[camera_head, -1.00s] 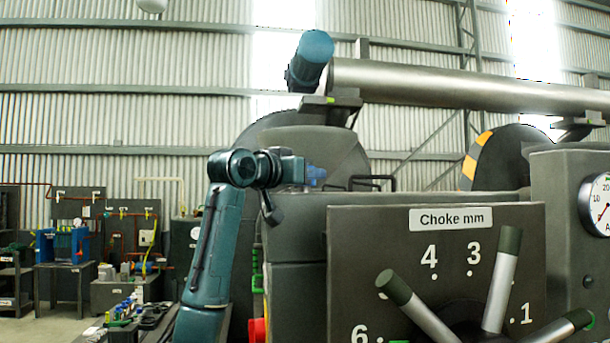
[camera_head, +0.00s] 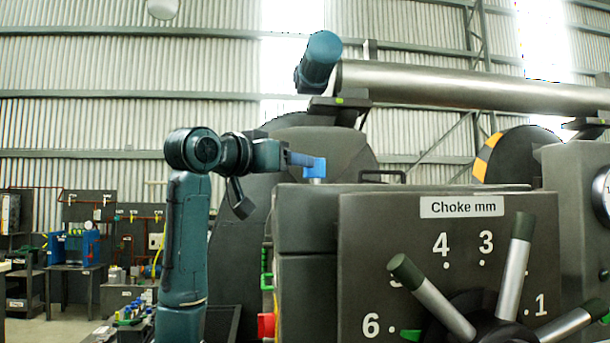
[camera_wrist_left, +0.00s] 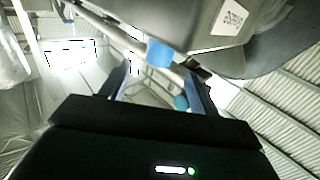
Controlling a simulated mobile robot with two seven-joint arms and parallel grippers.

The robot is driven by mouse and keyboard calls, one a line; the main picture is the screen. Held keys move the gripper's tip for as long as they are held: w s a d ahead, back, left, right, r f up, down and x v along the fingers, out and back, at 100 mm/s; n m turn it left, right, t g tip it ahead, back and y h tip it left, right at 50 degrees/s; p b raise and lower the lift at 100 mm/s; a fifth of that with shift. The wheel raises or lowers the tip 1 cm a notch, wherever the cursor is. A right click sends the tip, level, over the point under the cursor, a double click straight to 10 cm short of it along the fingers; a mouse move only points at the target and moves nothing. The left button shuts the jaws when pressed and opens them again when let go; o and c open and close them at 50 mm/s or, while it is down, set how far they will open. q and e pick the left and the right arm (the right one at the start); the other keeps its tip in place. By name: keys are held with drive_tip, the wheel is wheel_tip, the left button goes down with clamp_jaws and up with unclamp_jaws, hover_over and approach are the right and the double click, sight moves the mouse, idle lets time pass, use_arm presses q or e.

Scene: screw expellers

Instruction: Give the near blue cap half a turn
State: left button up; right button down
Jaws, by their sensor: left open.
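A blue cap (camera_head: 315,168) stands at the back left of the dark machine's top in the head view. It also shows in the left wrist view (camera_wrist_left: 160,52). My left gripper (camera_head: 308,159) is at the cap's height, with its fingers pointing right at it. In the left wrist view the open fingers (camera_wrist_left: 158,76) stand to either side, and the cap appears just beyond the tips, roughly centred between them. I cannot tell whether a finger touches it. No second blue cap is clearly seen. My right gripper is out of view.
The choke panel (camera_head: 368,270) with grey handles fills the lower right. A steel tube with a teal end (camera_head: 318,60) runs above the machine. A dark handle bar (camera_head: 383,175) stands right of the cap. Workbenches (camera_head: 70,270) lie far left.

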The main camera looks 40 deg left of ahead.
use_arm(q)
drive_tip(key=shift+s+d+b, duration=0.2)
drive_tip(key=shift+s+b, duration=0.15)
drive_tip(key=shift+s, duration=1.8)
drive_tip(key=shift+f, duration=0.1)
